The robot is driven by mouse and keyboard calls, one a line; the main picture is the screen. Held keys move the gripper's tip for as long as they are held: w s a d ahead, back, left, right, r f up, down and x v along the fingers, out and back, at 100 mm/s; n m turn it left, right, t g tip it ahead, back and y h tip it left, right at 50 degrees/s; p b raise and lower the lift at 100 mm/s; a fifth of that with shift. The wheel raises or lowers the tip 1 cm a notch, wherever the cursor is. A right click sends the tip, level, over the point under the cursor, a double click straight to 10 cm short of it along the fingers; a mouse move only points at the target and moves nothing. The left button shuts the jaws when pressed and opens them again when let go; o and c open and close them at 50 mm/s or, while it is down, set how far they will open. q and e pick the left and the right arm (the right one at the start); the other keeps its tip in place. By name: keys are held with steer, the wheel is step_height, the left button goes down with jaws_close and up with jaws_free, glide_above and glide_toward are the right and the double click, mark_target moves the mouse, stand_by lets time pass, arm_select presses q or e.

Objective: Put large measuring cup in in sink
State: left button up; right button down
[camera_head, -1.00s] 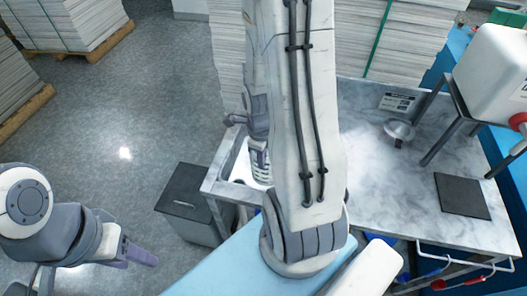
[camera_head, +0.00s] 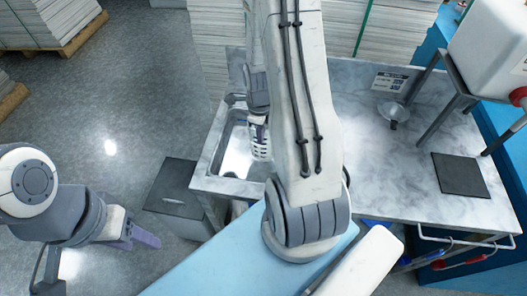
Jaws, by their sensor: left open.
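The sink (camera_head: 233,152) is a steel basin set in the left end of a marble-patterned counter. My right arm comes down the middle of the view and hides part of the sink and counter. At its far end, my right gripper (camera_head: 260,140) is over the right side of the sink, mostly hidden. A pale banded shape there may be the measuring cup; I cannot tell it from the fingers. My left gripper (camera_head: 146,236) is open and empty at lower left, away from the counter, over the floor.
The marble counter (camera_head: 400,180) carries a small metal funnel-like piece (camera_head: 393,115), a dark square plate (camera_head: 460,174) and a white tank (camera_head: 490,50) on a metal stand. A grey bin (camera_head: 176,202) stands left of the counter. Paper stacks (camera_head: 395,30) rise behind it.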

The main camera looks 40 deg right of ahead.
steer(key=shift+f+b, duration=1.85)
steer(key=shift+f, duration=1)
steer(key=shift+f, duration=0.2)
steer(key=c, duration=1.1)
jaws_free()
steer(key=shift+r, duration=0.15)
